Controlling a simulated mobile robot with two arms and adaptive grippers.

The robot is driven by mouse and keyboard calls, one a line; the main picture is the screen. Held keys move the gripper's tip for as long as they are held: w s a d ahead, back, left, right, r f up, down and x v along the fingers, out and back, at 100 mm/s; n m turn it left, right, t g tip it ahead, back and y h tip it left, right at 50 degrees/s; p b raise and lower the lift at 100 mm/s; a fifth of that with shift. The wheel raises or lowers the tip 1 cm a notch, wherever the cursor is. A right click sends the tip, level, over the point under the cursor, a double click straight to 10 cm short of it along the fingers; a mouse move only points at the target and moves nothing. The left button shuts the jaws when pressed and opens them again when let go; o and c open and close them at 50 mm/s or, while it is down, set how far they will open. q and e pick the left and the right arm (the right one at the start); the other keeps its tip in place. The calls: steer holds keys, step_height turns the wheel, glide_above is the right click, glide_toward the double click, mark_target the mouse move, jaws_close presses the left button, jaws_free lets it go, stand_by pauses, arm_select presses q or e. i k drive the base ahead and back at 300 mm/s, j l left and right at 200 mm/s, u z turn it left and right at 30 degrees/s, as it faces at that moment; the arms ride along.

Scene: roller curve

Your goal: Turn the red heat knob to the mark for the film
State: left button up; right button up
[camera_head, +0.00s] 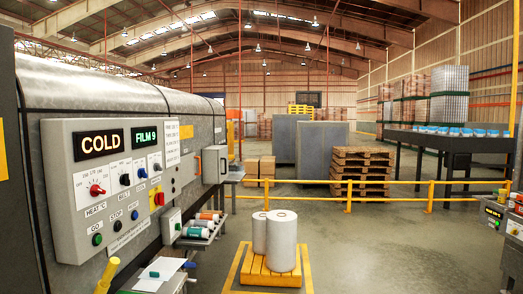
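The red heat knob (97,190) sits on a white dial plate at the left of the grey control panel (75,235), above the label HEAT °C. Numbers are printed around it, but its exact pointer setting is too small to read. An orange display (102,143) above it reads COLD. A green display (144,138) beside that reads FILM 9. Neither of my grippers is in view, and nothing touches the knob.
Dark BELT knob (125,180), blue knob (142,173) and GO, STOP and other buttons share the panel. A red button (159,198) is on a yellow plate. A shelf (205,232) holds rolls below. White rolls (282,240) stand on a yellow pallet; yellow rail (390,182) lies beyond.

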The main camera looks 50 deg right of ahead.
mark_target(96, 191)
steer(key=i+l, duration=0.1)
steer(key=l, duration=0.35)
steer(key=l+z, duration=0.1)
steer(key=l, duration=0.35)
steer(key=i+l, duration=0.15)
steer(key=l, duration=0.3)
steer(key=i+l+z, duration=0.15)
steer(key=l, duration=0.7)
steer(key=i+l+z, duration=0.1)
steer(key=l, duration=0.35)
steer(key=i+l, duration=0.2)
steer(key=l, duration=0.2)
steer(key=i+j+z, duration=0.2)
steer(key=i+j, duration=0.1)
